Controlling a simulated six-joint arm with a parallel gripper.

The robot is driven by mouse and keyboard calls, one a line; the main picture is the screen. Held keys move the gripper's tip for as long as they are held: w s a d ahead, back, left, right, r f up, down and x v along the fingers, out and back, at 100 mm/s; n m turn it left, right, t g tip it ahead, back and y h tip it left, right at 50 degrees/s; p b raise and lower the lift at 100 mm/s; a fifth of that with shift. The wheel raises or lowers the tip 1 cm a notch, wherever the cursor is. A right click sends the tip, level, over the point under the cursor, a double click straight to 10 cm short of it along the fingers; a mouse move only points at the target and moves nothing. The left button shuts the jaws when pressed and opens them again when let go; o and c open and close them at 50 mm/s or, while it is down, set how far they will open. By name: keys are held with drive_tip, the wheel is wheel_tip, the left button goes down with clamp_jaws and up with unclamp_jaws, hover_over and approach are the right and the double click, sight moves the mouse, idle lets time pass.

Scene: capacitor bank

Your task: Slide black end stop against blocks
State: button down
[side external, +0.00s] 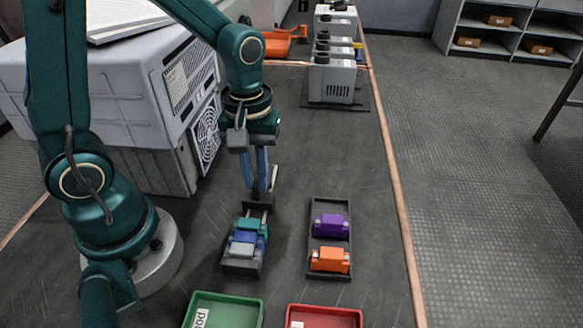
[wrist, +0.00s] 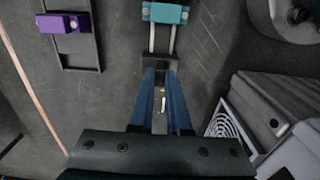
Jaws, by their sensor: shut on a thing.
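The black end stop (side external: 257,207) sits at the far end of two pale rails and also shows in the wrist view (wrist: 163,61). My gripper (side external: 260,193) points down at it and is shut on it; the fingertips (wrist: 161,72) meet at the stop in the wrist view. On the rails stand a teal block (side external: 248,225) and blue blocks (side external: 244,238) towards the near end of the rack (side external: 240,269). In the wrist view a gap of bare rail lies between the stop and the teal block (wrist: 165,13).
A dark tray (side external: 330,262) to the right holds a purple block (side external: 331,226) and an orange block (side external: 330,259). A green bin (side external: 195,312) and a red bin (side external: 323,309) stand in front. A large grey machine (side external: 140,90) is at left. Grey units (side external: 332,80) stand behind.

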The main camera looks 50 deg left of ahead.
drive_tip(key=shift+d, duration=0.1)
drive_tip(key=shift+s+d, duration=1.75)
drive_tip(key=c, duration=1.1)
unclamp_jaws()
drive_tip(key=shift+r, duration=3.55)
drive_tip(key=shift+a, duration=0.1)
